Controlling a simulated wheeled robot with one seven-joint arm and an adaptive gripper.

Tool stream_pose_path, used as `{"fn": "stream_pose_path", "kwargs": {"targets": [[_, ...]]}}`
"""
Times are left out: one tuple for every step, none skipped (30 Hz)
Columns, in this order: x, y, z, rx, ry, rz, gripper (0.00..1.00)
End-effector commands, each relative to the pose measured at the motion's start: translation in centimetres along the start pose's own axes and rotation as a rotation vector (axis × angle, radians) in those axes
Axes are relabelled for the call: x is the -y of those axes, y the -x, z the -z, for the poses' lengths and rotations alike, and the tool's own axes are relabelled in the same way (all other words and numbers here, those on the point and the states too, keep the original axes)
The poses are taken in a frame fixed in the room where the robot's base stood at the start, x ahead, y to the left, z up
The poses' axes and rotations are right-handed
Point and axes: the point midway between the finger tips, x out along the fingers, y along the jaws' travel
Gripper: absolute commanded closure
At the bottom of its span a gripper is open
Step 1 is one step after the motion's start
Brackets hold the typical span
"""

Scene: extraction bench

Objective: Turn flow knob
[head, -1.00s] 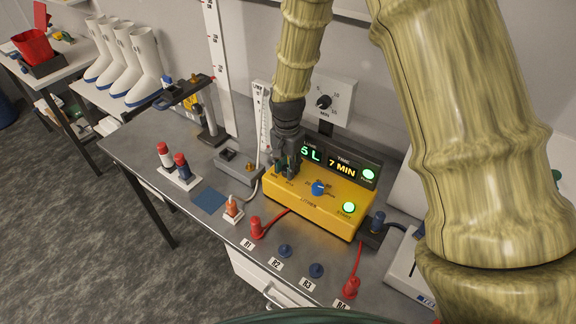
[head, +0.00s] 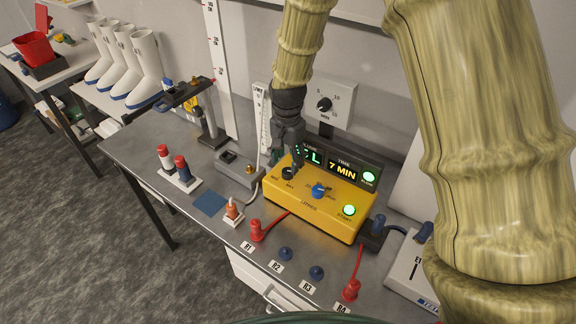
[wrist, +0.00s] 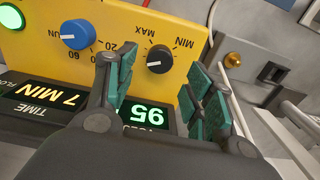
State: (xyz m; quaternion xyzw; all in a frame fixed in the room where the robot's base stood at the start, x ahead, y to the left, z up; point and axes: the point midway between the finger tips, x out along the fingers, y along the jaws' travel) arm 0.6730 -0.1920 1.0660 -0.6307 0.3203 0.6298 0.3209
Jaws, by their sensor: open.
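The yellow control box (head: 310,210) stands on the bench. Its black knob (head: 288,173), with MIN and MAX marks, sits at the left of the top face; no flow label is readable beside it. In the wrist view the black knob (wrist: 159,59) shows clear between the fingers, its white pointer line towards picture left. My gripper (head: 286,158) is open just behind and above this knob; in the wrist view its green-padded fingers (wrist: 163,92) are apart and empty. A blue numbered knob (head: 319,190) is to the right. The display behind is partly hidden by the gripper.
A green lit button (head: 349,211) is on the box front, another (head: 369,176) beside the 7 MIN display (head: 342,170). A grey box (head: 238,170) stands close left. Red plugs (head: 256,230) with cables lie in front. A wall dial (head: 324,104) is behind.

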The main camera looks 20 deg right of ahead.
Motion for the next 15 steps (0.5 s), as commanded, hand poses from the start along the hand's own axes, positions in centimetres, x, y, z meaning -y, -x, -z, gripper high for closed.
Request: {"fn": "stream_pose_path", "kwargs": {"targets": [[0.0, 1.0, 0.0, -0.001, 0.000, 0.001, 0.47], [0.1, 1.5, 0.1, -0.002, -0.001, 0.002, 0.47], [0.1, 2.2, 0.1, -0.002, -0.001, 0.002, 0.47], [0.1, 2.7, 0.1, -0.001, -0.002, 0.002, 0.47], [0.1, 3.2, 0.1, -0.001, -0.002, 0.002, 0.47], [0.1, 3.9, 0.1, -0.002, -0.002, 0.003, 0.47], [0.1, 4.3, 0.1, -0.002, -0.001, 0.002, 0.47], [0.1, 4.8, 0.1, -0.001, -0.001, 0.002, 0.47], [0.1, 5.3, 0.1, -0.002, -0.001, 0.002, 0.47], [0.1, 5.7, 0.1, -0.002, -0.001, 0.002, 0.47], [0.1, 6.0, 0.1, -0.001, -0.001, 0.002, 0.47], [0.1, 6.5, 0.1, -0.001, -0.001, 0.001, 0.47], [0.1, 6.8, 0.1, -0.001, -0.001, 0.002, 0.47], [0.1, 7.0, 0.1, -0.001, -0.001, 0.002, 0.47], [0.1, 7.3, 0.1, -0.001, -0.001, 0.002, 0.47]]}}
